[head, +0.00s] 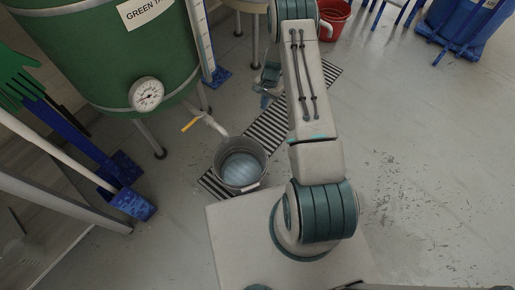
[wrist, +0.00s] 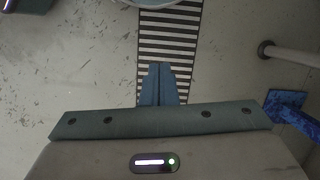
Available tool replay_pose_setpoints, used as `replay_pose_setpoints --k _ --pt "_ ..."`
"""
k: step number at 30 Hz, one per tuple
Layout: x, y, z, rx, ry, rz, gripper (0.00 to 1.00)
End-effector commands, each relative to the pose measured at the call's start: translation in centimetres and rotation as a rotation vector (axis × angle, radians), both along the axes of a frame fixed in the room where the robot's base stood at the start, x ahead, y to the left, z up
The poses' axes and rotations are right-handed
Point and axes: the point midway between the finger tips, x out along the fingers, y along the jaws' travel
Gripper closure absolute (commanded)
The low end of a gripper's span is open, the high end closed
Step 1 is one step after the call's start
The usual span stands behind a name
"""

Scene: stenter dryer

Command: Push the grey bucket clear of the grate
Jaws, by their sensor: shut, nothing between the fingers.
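The grey bucket (head: 240,145) stands upright over the near part of the striped grate (head: 276,123) in the head view. Its inside looks pale blue. In the wrist view only an edge of the bucket (wrist: 160,3) shows at the top, over the grate (wrist: 167,40). My gripper (head: 265,100) is partly hidden by my arm in the head view, over the grate on the far side of the bucket and apart from it. In the wrist view my gripper (wrist: 158,68) is shut and empty, its blue fingers pointing toward the bucket.
A green tank (head: 110,50) with a gauge (head: 146,95) stands on legs left of the bucket, its drain pipe (head: 210,122) ending near the bucket. A blue-footed post (head: 215,75) stands by the grate. A red bucket (head: 335,15) is farther back. The floor (head: 430,150) at right is clear.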

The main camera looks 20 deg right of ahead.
Motion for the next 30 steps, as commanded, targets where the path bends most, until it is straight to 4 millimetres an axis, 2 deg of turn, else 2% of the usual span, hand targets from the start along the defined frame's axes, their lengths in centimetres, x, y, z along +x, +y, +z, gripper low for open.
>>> replay_pose_setpoints --k 1,3,6,17,28,30 --pt "-0.4 -0.2 -3.6 0.003 0.018 -0.022 1.0" --pt "-0.9 -0.3 -6.5 0.005 0.033 -0.045 1.0" --pt "-1.5 -0.4 -9.4 0.007 0.049 -0.071 1.0" --pt "-2.5 0.0 -13.9 0.009 0.063 -0.093 1.0" --pt "-4.0 1.7 -21.5 0.009 0.063 -0.092 1.0" --pt "-4.6 2.6 -21.1 0.01 0.062 -0.091 1.0"
